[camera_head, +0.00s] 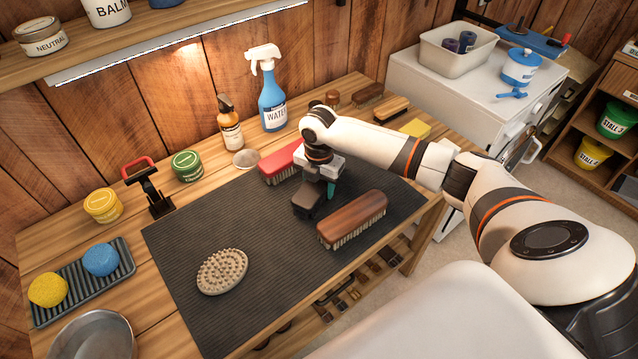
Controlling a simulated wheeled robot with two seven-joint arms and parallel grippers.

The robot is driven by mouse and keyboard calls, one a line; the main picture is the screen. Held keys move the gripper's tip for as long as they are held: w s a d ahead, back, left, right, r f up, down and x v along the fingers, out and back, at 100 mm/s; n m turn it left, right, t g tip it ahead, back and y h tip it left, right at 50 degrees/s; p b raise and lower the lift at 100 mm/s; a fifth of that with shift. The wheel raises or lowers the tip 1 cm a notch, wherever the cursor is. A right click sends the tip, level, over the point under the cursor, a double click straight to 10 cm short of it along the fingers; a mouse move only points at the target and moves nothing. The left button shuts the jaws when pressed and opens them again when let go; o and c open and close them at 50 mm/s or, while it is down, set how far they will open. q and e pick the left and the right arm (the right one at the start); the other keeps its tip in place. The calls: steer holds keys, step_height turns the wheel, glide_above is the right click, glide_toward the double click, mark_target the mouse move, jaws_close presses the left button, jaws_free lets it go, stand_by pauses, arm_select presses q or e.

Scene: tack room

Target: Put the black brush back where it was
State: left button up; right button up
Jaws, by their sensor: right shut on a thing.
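My right gripper (326,186) comes in from the right over the dark ribbed mat (215,240) and points down. It is shut on a small dark block-shaped thing that looks like the black brush (306,203). The brush is just above or on the mat; I cannot tell which. The gripper hides part of it. A red brush (278,164) lies right behind it, and a brown wooden brush (352,220) lies in front and to the right. My left gripper is not in view.
A round beige curry comb (222,271) lies on the mat, whose left part is otherwise clear. A spray bottle (271,95), an amber bottle (230,125) and tins stand along the back. More brushes (391,108) and a yellow sponge (415,128) lie at the back right.

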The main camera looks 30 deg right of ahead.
steer(key=shift+f, duration=0.1)
steer(key=o, duration=1.2)
step_height(320, 180, up, 12)
steer(key=shift+r+b, duration=0.15)
steer(key=shift+b, duration=0.4)
